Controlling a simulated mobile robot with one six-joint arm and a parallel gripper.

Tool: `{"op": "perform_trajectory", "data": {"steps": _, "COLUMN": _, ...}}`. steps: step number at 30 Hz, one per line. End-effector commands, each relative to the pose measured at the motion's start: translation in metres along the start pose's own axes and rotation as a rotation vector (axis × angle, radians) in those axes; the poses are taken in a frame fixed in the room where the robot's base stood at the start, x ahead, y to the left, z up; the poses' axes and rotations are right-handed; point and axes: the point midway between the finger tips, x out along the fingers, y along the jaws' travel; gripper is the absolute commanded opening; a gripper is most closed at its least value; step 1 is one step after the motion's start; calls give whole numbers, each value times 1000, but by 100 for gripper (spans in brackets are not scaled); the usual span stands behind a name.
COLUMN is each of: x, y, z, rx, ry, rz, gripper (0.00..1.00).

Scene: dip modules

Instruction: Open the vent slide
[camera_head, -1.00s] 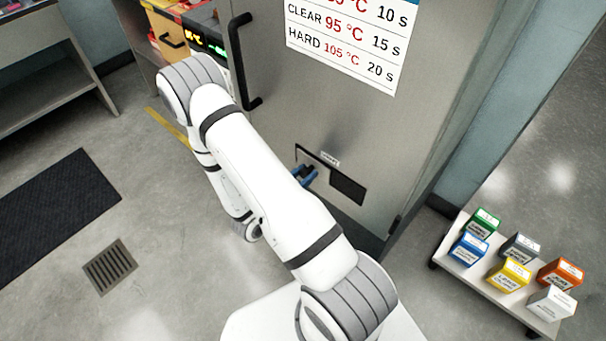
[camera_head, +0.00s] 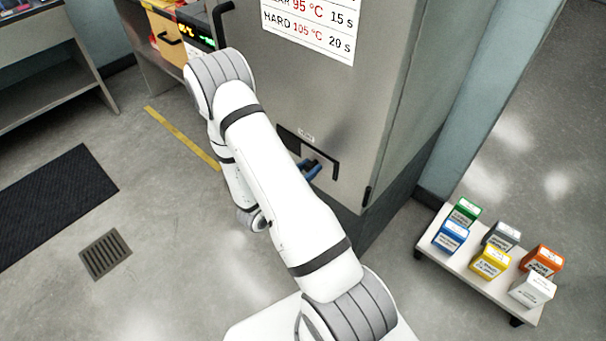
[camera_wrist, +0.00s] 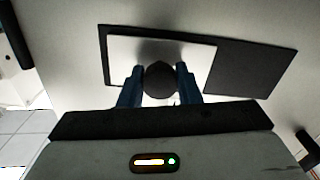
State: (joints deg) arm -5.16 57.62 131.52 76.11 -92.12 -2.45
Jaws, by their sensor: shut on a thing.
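The vent slide is a light metal plate in a black-framed slot low on the grey cabinet. In the head view the slide (camera_head: 328,169) is at the right part of the slot, and the dark opening (camera_head: 289,141) shows to its left. In the wrist view the slide (camera_wrist: 200,61) is at the left and the dark opening (camera_wrist: 250,72) at the right. A round black knob (camera_wrist: 159,80) stands on the slide. My gripper (camera_head: 311,170) has blue fingers, which also show in the wrist view (camera_wrist: 159,70), closed on both sides of the knob.
The grey cabinet (camera_head: 390,100) has a black door handle (camera_head: 218,28) above left. A low cart (camera_head: 425,240) with several coloured boxes stands at right. A floor grate (camera_head: 105,254) and dark mat (camera_head: 55,208) lie at left. The floor between is clear.

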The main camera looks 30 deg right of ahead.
Motion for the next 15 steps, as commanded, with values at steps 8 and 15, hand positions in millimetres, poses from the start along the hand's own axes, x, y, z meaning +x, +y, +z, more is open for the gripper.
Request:
{"op": "perform_trajectory", "data": {"steps": 8, "x": 2, "y": 2, "z": -1, "rx": -1, "ry": 1, "rz": 3, "gripper": 0}}
{"op": "perform_trajectory", "data": {"steps": 15, "x": 0, "y": 2, "z": 0, "rx": -2, "ry": 1, "rz": 1, "gripper": 41}}
